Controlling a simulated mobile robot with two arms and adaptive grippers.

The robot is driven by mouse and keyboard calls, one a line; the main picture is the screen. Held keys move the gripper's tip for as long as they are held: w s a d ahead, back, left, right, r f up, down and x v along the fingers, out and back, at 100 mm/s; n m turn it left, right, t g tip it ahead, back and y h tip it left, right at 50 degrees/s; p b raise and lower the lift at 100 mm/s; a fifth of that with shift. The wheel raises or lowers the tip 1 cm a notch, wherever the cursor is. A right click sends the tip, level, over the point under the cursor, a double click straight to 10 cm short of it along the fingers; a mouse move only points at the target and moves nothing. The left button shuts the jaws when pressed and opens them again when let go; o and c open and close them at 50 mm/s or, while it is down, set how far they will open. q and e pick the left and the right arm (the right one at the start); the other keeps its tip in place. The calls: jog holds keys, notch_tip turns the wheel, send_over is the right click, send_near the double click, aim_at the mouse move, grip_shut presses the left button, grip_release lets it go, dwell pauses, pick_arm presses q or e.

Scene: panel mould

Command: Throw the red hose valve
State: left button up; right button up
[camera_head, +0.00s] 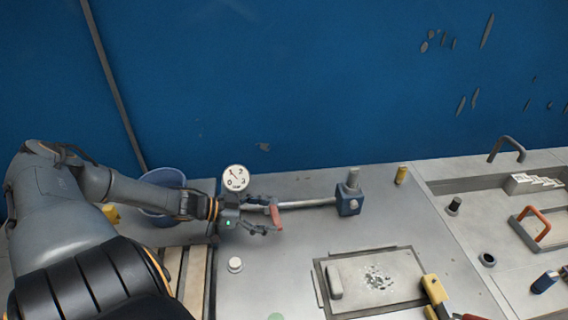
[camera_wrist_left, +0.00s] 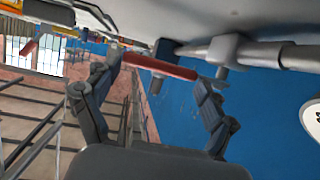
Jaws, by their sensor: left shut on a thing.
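The red hose valve handle (camera_head: 275,217) sits on a grey pipe (camera_head: 308,204) that runs right to a blue block (camera_head: 349,205). My left gripper (camera_head: 263,217) reaches in from the left and is shut on the red handle. In the left wrist view the red handle (camera_wrist_left: 160,65) spans between the two fingers of my left gripper (camera_wrist_left: 157,80), with the grey valve body (camera_wrist_left: 226,49) and pipe beside it. A round white gauge (camera_head: 235,178) stands just behind the gripper and partly hides what lies there. My right gripper is not in view.
A blue bucket (camera_head: 163,190) stands behind my left arm. A white knob (camera_head: 235,265) and a framed plate (camera_head: 375,279) lie on the grey table in front. A yellow clamp (camera_head: 434,289) stands at the plate's right. A blue wall (camera_head: 320,80) closes the back.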

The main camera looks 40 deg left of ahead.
pick_arm(q)
jog(key=shift+s+a+f+m+g+h+b, duration=0.2)
jog(key=shift+a+f+m+g+h+b, duration=0.15)
jog(key=shift+b, duration=0.2)
jog(key=shift+s+r+m+h+b, duration=0.1)
jog(key=shift+r+m+h+b, duration=0.15)
jog(key=shift+b, duration=0.05)
jog(key=o, duration=1.5)
jog(key=shift+s+a+r, duration=0.1)
jog(key=shift+a, duration=0.05)
jog(key=v, duration=1.1)
jog(key=shift+s+a+r, duration=0.15)
jog(key=shift+a+r, duration=0.05)
